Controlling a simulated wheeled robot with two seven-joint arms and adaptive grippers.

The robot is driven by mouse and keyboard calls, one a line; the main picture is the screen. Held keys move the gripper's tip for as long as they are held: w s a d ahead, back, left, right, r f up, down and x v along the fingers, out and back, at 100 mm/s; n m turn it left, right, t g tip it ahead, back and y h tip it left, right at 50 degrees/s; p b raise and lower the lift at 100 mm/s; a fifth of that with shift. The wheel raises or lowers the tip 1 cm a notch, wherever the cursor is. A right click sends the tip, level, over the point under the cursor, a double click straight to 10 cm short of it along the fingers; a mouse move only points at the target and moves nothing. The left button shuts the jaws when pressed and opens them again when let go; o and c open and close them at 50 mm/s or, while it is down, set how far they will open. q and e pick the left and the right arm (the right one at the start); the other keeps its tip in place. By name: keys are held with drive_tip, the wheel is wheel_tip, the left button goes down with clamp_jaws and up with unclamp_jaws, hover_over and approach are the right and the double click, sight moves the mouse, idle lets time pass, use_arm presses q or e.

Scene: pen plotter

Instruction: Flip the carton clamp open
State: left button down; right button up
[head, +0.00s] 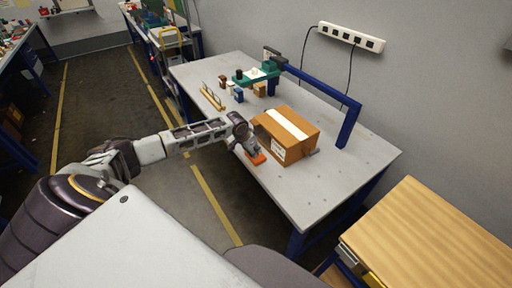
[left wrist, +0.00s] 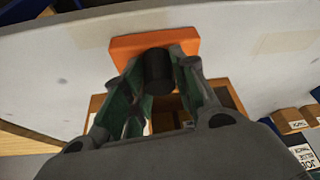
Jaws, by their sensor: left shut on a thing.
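The cardboard carton (head: 292,128) sits on the grey workbench, with pale tape along its top and a label on its side. The carton clamp shows as an orange part (head: 257,159) at the carton's left side; it also shows in the left wrist view (left wrist: 150,41). A dark cylindrical grip (left wrist: 158,72) stands in front of the orange part. My left gripper (head: 250,148) is shut on this grip, with a finger on either side of it. The gripper hides much of the clamp. My right gripper is not in view.
A blue arm-like frame (head: 322,88) rises behind the carton. A green fixture (head: 257,75), small blocks and a wooden rack (head: 212,97) stand farther back on the bench (head: 345,178). The bench is bare in front of the carton. A wooden table (head: 440,235) is at lower right.

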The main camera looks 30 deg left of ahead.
use_arm(q)
drive_tip(key=shift+s+a+f, duration=0.15)
drive_tip(key=shift+s, duration=0.1)
drive_tip(key=c, duration=1.5)
unclamp_jaws()
drive_tip(key=o, duration=0.4)
drive_tip(key=shift+s, duration=0.2)
drive_tip(key=shift+c, duration=0.2)
drive_tip(key=shift+w+r, duration=0.15)
drive_tip(key=shift+r, duration=0.1)
drive_tip(key=v, duration=1.1)
drive_tip(key=shift+r, duration=0.35)
drive_tip(key=shift+a, duration=0.1)
